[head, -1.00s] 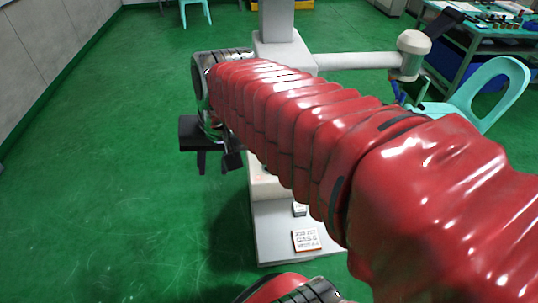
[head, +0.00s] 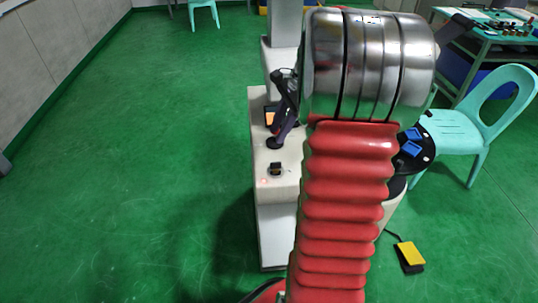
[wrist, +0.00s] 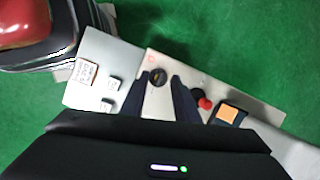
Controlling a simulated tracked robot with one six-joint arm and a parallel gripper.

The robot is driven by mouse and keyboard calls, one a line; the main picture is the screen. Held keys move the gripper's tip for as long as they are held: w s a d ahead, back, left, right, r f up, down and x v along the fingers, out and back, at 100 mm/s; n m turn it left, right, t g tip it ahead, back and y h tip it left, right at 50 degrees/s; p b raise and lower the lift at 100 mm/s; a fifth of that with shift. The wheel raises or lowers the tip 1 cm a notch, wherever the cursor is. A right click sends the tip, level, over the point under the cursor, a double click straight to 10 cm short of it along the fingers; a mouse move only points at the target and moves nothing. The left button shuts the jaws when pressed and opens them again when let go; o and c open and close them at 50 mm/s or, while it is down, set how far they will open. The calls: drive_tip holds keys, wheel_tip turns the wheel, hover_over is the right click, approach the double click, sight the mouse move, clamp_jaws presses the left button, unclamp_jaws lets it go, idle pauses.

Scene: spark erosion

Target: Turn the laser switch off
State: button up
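The laser switch, a dark round knob (head: 275,169), sits on the near end of the white machine's top in the head view. It also shows in the wrist view (wrist: 157,79), in line with the gap between my fingertips. My gripper (wrist: 160,76) is open, with its two dark fingers apart and pointing at the knob. I cannot tell whether they touch it. A small red light (head: 263,181) glows on the surface beside the knob. In the head view my arm hides part of the machine.
A red button (wrist: 205,103) and an orange screen (wrist: 228,114) are right of the knob in the wrist view. White labelled boxes (wrist: 84,73) lie to its left. A turquoise chair (head: 460,125) and a yellow pedal (head: 410,254) stand to the right. Floor at left is clear.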

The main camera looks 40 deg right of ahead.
sight(276, 162)
drive_tip(key=d+f+m, duration=0.3)
drive_tip(key=d, duration=0.3)
drive_tip(key=shift+s+f+y, duration=0.15)
drive_tip(key=shift+s+y, duration=0.25)
drive_tip(key=shift+s, duration=0.05)
drive_tip(key=shift+f, duration=0.1)
drive_tip(key=x, duration=1.3)
drive_tip(key=shift+w+a+f, duration=0.1)
drive_tip(key=shift+w+f, duration=0.15)
drive_tip(key=shift+w, duration=0.05)
clamp_jaws()
drive_tip(key=shift+a, duration=0.1)
